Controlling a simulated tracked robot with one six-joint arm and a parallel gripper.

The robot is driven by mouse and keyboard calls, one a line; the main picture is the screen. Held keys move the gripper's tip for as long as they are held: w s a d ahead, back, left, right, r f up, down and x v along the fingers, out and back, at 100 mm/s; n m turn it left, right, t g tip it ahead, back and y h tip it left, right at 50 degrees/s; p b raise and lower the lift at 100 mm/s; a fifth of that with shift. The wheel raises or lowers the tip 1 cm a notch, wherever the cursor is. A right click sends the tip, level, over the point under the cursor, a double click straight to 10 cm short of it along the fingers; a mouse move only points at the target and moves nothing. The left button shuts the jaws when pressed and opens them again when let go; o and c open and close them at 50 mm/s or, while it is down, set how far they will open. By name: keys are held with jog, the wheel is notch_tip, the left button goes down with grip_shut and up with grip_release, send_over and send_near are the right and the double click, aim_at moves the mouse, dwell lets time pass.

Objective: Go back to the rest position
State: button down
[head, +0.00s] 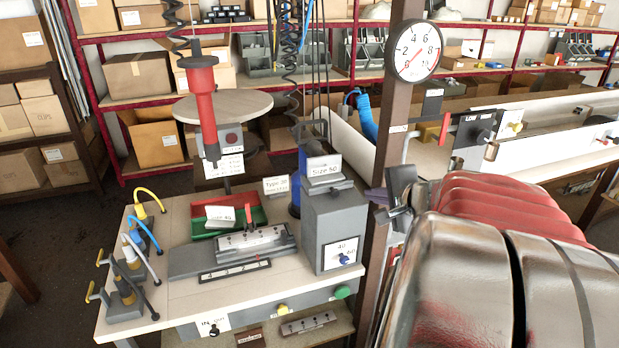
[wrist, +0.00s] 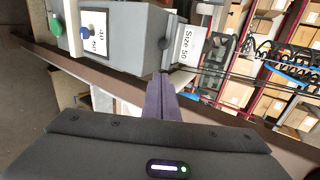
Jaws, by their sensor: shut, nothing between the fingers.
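My gripper (head: 376,195) shows in the head view beside the brown post, just right of the grey box marked Size 50 (head: 334,215). Its purple fingers are closed together with nothing between them. In the wrist view my gripper (wrist: 164,78) points toward the same grey box (wrist: 135,28), with the fingertips close to it in the picture; I cannot tell the gap. My own arm covers the right of the head view.
A workbench (head: 185,300) holds a profile fixture (head: 245,243), a red and green tray (head: 228,213) and several small clamps at its left. The brown post (head: 385,130) carries a round gauge (head: 417,51). A red hanging tool (head: 203,100) is above the bench. Shelves with boxes stand behind.

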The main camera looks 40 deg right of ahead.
jog(key=shift+a, duration=0.1)
dwell(0.5)
jog(key=w+a+f+n+g+y, duration=0.1)
jog(key=w+a+n+y, duration=0.3)
jog(key=a, duration=0.7)
jog(key=s+a+n+g+y, duration=0.1)
jog(key=a+n+g, duration=0.1)
jog(key=a+n, duration=0.7)
jog(key=s+a+f+n+g+h, duration=0.1)
jog(key=s+a+f+n+g, duration=0.1)
jog(key=s+a+n, duration=0.6)
jog(key=s+a+g, duration=0.1)
jog(key=s+a, duration=0.4)
jog(key=a, duration=0.1)
jog(key=shift+a+f+h, duration=0.3)
jog(key=shift+a+f, duration=0.1)
dwell(0.4)
